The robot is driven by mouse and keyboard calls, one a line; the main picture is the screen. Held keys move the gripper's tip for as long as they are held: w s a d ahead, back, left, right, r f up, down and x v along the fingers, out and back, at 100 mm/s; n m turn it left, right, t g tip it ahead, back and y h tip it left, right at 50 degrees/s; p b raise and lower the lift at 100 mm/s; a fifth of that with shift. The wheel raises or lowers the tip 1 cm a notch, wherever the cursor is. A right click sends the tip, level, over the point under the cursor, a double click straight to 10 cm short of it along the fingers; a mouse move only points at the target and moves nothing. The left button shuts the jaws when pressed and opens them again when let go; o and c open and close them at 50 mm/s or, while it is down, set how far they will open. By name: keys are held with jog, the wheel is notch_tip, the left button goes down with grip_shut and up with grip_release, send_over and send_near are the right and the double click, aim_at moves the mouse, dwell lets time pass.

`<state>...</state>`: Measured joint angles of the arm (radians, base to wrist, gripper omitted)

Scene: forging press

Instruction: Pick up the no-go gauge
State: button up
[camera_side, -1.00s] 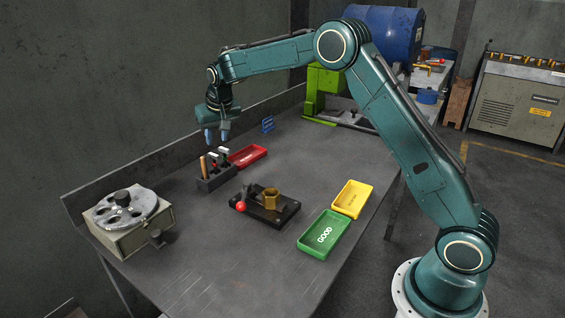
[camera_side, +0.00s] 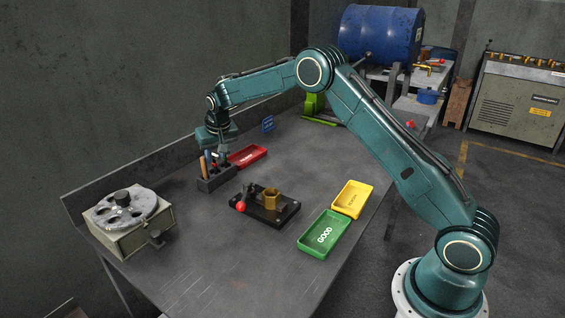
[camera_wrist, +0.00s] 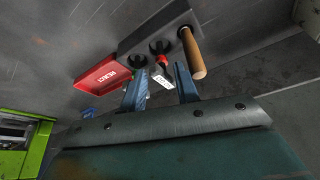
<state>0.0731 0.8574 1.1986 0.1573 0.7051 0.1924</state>
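The dark tool holder (camera_side: 217,180) stands on the bench, and it also shows in the wrist view (camera_wrist: 133,45). In the wrist view a small gauge with a red part (camera_wrist: 160,61) and a white label (camera_wrist: 161,82) stands at the holder. Its red marking fits the no-go gauge, but I cannot read the label surely. My gripper (camera_wrist: 161,74) is open, with one blue finger on each side of the label and gaps visible. In the side view my gripper (camera_side: 214,155) is low over the holder, and its fingers partly hide the gauges.
A wooden-handled tool (camera_wrist: 194,55) stands close beside the right finger. The red reject tray (camera_side: 247,155) lies behind the holder. A black fixture with a brass-coloured hex part (camera_side: 271,197), green tray (camera_side: 325,235), yellow tray (camera_side: 352,198) and dial device (camera_side: 128,215) stand on the bench.

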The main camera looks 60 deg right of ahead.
aim_at(215, 167)
jog(key=shift+x, duration=1.95)
grip_shut()
